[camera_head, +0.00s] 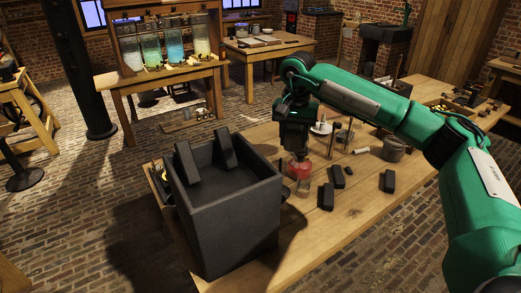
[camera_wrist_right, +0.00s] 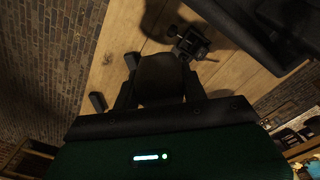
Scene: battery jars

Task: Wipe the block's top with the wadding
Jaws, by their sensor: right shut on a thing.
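My right gripper (camera_head: 296,146) points down above the wooden table, just right of the dark box. Below it shows a red rounded thing (camera_head: 298,168), which looks like the wadding. In the right wrist view a dark, rounded thing (camera_wrist_right: 160,78) sits between the fingers of the shut gripper; its colour is lost in shadow. Several black blocks are in view: one (camera_head: 327,196) and another (camera_head: 389,181) stand on the table, a smaller one (camera_head: 337,177) lies between them. I cannot tell which block is meant. My left gripper is not in view.
A grey bucket (camera_head: 394,149) and small items stand at the right. The front of the table (camera_head: 320,240) is clear. Jars stand on another bench (camera_head: 174,46).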

